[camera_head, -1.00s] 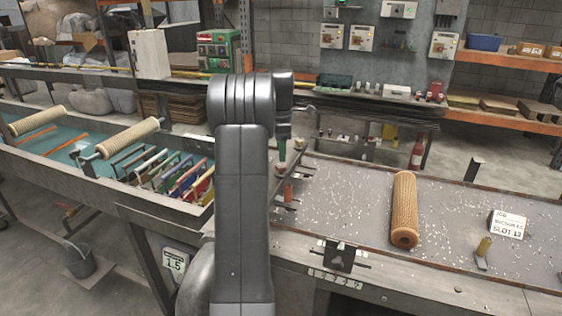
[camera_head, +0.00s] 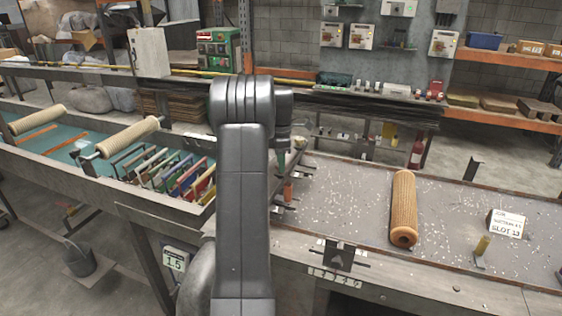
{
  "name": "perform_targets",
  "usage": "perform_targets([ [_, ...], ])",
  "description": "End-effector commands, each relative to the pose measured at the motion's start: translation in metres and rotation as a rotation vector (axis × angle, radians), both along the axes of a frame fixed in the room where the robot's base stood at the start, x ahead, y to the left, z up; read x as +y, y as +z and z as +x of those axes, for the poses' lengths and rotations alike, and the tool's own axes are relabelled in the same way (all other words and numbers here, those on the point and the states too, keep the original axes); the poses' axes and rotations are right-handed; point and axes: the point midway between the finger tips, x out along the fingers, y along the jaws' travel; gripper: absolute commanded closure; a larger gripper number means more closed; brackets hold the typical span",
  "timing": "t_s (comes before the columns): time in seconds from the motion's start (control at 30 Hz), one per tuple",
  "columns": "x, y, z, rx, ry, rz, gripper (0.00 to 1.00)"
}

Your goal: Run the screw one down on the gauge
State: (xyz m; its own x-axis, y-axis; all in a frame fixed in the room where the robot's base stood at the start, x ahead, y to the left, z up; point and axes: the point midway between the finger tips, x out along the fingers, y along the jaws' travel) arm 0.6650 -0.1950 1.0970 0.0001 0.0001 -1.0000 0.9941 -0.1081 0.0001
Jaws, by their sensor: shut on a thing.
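My gripper (camera_head: 282,150) points down just right of my upright arm, at the left end of the grey bench. A dark green piece (camera_head: 281,160) shows at its tip, and I take it as held; the jaws are mostly hidden. Just below stands an orange-brown upright piece (camera_head: 289,191) among small dark brackets and rods (camera_head: 284,206), partly behind my arm. A dark block with side rods (camera_head: 338,256) sits at the bench's front edge above a row of small numbered tags (camera_head: 335,276). I cannot tell which part is the gauge or screw one.
A tan mesh tube (camera_head: 403,208) lies on the speckled bench top (camera_head: 350,200). A trough (camera_head: 185,209) with coloured frames lies left.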

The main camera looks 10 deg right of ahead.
Motion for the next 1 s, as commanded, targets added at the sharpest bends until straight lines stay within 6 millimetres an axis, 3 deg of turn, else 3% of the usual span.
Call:
perform_targets([
  [0.37,0.0,0.0014,0.0,0.002,-0.099,0.0,0.91],
  [1.0,-0.0001,0.0016,0.0003,0.0,-0.669,0.0,0.91],
])
